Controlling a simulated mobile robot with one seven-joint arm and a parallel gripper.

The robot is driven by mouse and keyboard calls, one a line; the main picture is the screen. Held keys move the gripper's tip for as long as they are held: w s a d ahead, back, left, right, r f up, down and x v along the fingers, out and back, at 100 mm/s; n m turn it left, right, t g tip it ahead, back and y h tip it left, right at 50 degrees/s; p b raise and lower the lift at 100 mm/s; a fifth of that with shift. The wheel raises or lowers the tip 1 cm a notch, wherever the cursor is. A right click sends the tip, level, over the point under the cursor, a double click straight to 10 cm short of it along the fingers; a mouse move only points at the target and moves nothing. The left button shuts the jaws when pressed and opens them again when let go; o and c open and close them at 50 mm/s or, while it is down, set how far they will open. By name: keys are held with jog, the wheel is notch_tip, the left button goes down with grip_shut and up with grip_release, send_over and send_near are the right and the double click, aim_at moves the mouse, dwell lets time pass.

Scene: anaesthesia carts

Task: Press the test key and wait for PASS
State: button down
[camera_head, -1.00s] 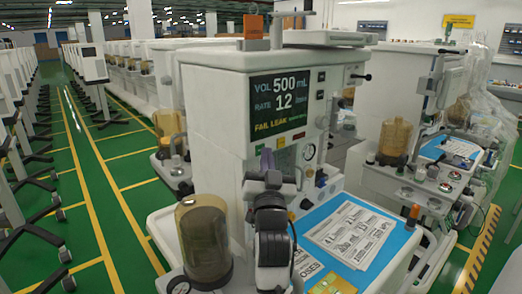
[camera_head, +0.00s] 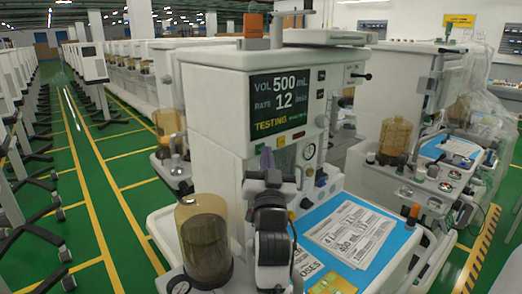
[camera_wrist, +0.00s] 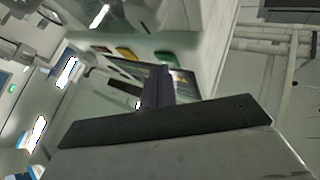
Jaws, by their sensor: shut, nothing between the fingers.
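The anaesthesia machine's screen (camera_head: 283,103) reads VOL 500 mL, RATE 12 and, in yellow, TESTING. Small green (camera_head: 281,142) and yellow-and-red (camera_head: 297,136) parts sit on the front panel below the screen; I cannot tell which is the test key. In the wrist view my shut fingers (camera_wrist: 157,82) point at the panel, with a green part (camera_wrist: 168,57) and a yellow part (camera_wrist: 125,55) just beyond. Whether the fingertips touch anything is hidden.
An amber dome (camera_head: 204,243) stands on the machine's left front. A blue work surface (camera_head: 312,218) with printed sheets (camera_head: 353,232) lies right of my arm. Another machine (camera_head: 395,175) stands close on the right. A green floor aisle (camera_head: 105,190) is open on the left.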

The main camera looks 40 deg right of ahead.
jog(key=shift+s, duration=0.6)
jog(key=shift+s+d+b, duration=0.15)
jog(key=shift+s+b, duration=0.35)
jog(key=shift+s, duration=0.75)
jog(key=shift+s+d+b, duration=0.1)
jog(key=shift+s+b, duration=0.35)
jog(key=shift+s, duration=0.8)
